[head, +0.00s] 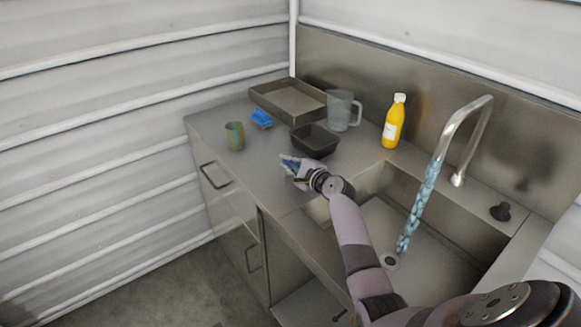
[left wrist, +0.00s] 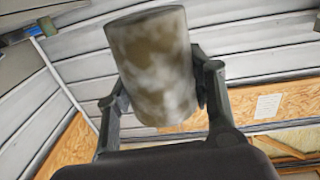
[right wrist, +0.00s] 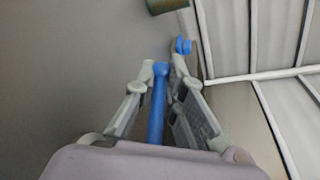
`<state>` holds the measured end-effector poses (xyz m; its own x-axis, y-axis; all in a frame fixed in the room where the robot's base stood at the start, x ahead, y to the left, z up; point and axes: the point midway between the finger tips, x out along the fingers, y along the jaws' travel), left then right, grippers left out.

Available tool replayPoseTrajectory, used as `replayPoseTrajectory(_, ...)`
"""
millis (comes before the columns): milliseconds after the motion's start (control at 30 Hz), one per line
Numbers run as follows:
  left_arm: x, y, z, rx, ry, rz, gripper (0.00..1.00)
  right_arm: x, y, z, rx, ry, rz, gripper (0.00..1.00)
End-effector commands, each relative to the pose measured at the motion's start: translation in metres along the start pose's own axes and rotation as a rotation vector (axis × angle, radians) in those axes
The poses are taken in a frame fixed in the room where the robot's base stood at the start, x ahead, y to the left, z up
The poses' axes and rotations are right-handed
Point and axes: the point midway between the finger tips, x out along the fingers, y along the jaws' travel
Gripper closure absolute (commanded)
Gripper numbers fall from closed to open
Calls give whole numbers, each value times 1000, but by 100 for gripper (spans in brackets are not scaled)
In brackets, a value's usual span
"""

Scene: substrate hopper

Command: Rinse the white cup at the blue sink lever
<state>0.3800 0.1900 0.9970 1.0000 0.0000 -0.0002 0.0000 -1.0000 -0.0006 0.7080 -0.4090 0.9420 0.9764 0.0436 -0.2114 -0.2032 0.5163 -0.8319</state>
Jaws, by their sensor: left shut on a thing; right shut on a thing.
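My left gripper (left wrist: 160,90) is shut on the white cup (left wrist: 152,65), which has brown smears on its side. The cup is tilted in the left wrist view, with a finger on each side; its inside is hidden. Neither the cup nor my left gripper shows in the head view. My right gripper (head: 291,164) is low over the counter, left of the sink. In the right wrist view it is shut on the blue lever (right wrist: 158,105), which stands between its fingers. Water (head: 418,208) runs from the curved tap (head: 466,112) into the steel sink (head: 440,262).
On the counter (head: 205,125) stand a green-brown cup (head: 234,136), a small blue object (head: 261,119), a dark tub (head: 314,141), a metal tray (head: 268,105), a clear jug (head: 339,110) and a yellow bottle (head: 393,124). A black knob (head: 500,212) is right of the tap.

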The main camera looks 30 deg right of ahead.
Motion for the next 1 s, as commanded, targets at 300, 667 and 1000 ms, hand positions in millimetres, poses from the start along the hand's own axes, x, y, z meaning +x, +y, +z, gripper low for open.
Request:
replayPoseTrajectory(300, 0, 0, -1, 0, 1, 0, 79, 0, 1, 0, 0, 0, 3, 86)
replayPoseTrajectory(667, 0, 0, -1, 0, 1, 0, 79, 0, 0, 0, 0, 0, 2, 68)
replayPoseTrajectory(1000, 0, 0, -1, 0, 1, 0, 79, -7, 1, 0, 0, 0, 2, 68)
